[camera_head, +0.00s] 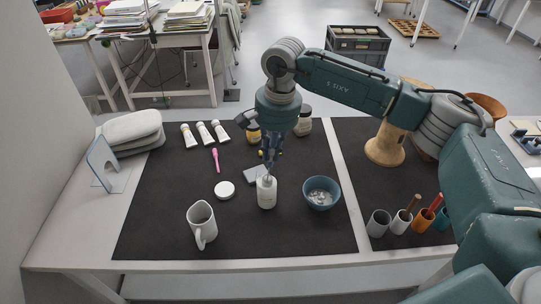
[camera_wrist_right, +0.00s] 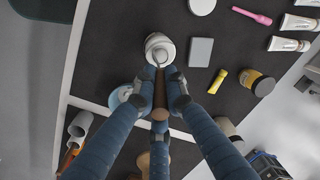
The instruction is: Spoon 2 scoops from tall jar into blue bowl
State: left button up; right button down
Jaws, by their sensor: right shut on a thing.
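The tall jar (camera_head: 266,194), white and open-topped, stands upright on the dark mat, left of the blue bowl (camera_head: 321,193). The bowl holds some pale grey-white material. My right gripper (camera_head: 269,166) is directly above the jar, pointing down. In the right wrist view, its blue fingers (camera_wrist_right: 159,88) are shut on the brown handle of the spoon (camera_wrist_right: 160,112). The spoon's metal end reaches to the mouth of the jar (camera_wrist_right: 159,47); whether its bowl is loaded is hidden. The blue bowl (camera_wrist_right: 120,97) is partly hidden behind a finger. My left gripper is not in view.
A white mug (camera_head: 202,224) stands front left. A round white lid (camera_head: 224,190) and a grey block (camera_head: 257,173) lie near the jar. Several tubes (camera_head: 204,133) and a pink tool (camera_head: 215,158) lie behind. Cups with tools (camera_head: 401,222) stand right.

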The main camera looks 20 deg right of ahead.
jog(key=shift+s+d+r+p, duration=0.15)
jog(key=shift+r+p, duration=0.7)
jog(key=shift+r, duration=0.95)
jog(key=shift+s+d+r+p, duration=0.15)
jog(key=shift+r+p, duration=0.65)
jog(key=shift+r, duration=0.95)
jog(key=shift+r+p, duration=0.8)
jog(key=shift+r, duration=0.95)
jog(key=shift+w, duration=0.1)
